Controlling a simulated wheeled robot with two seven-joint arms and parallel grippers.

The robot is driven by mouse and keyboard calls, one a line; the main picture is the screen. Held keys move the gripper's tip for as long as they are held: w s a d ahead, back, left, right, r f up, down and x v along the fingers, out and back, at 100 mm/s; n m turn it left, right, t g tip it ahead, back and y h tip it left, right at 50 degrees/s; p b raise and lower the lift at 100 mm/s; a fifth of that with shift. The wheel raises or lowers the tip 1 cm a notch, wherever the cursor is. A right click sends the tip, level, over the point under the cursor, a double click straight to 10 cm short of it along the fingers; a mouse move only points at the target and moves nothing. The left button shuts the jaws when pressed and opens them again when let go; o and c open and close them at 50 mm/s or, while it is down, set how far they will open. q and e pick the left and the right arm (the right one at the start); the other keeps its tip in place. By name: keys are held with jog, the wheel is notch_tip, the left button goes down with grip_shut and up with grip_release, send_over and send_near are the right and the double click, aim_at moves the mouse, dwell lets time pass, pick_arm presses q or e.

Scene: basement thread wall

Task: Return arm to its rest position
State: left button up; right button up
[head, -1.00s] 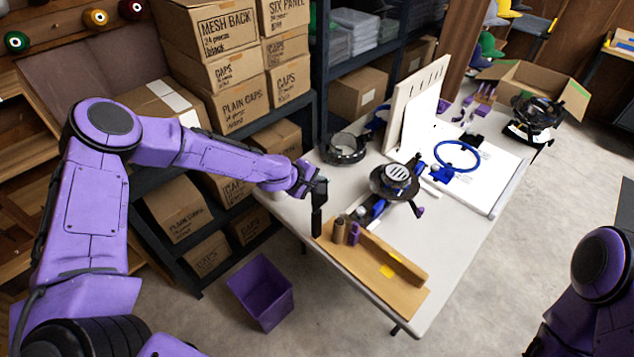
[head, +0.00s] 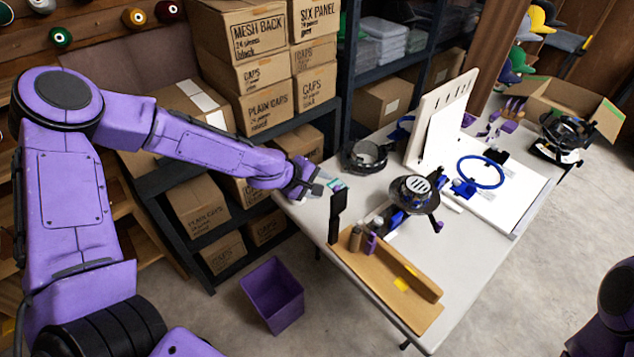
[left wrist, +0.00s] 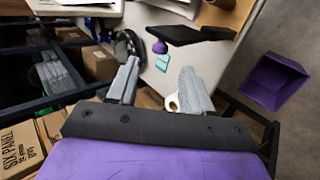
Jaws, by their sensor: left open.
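My left gripper (head: 318,183) is at the table's left edge in the head view, at the end of my purple arm. In the left wrist view its two grey fingers (left wrist: 158,82) are spread apart with nothing held between them. A black upright piece (head: 337,216) stands at the table's near left corner, apart from the fingers. A small teal item (head: 337,184) lies on the table just beyond the fingertips. My right gripper is out of view; only part of my right arm shows at the lower right edge.
The white table (head: 462,262) carries a tan tray (head: 418,316), a black cap-holding device (head: 413,190) and a blue hoop (head: 480,172). Shelves with cardboard boxes (head: 265,106) stand close behind my left arm. A purple bin (head: 272,293) is on the floor, with clear floor around it.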

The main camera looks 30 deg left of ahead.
pick_arm(q)
jog(key=shift+s+a+r, duration=0.1)
jog(key=shift+s+r, duration=0.1)
dwell(0.4)
jog(key=s+a+f+g+y+b, duration=0.1)
jog(key=s+a+f+y+b, duration=0.15)
jog(key=s+f, duration=0.5)
jog(key=s+a+f+g+y+b, duration=0.1)
jog(key=s+a+f+y+b, duration=0.1)
jog(key=s+f+y, duration=0.5)
jog(key=s+f+m+g+h+b, duration=0.2)
jog(key=s+f+m+b, duration=0.2)
jog(key=s+f, duration=1.1)
jog(key=s+m, duration=0.2)
jog(key=s, duration=0.2)
jog(key=shift+d+m+g, duration=0.15)
jog(key=shift+m+g, duration=0.25)
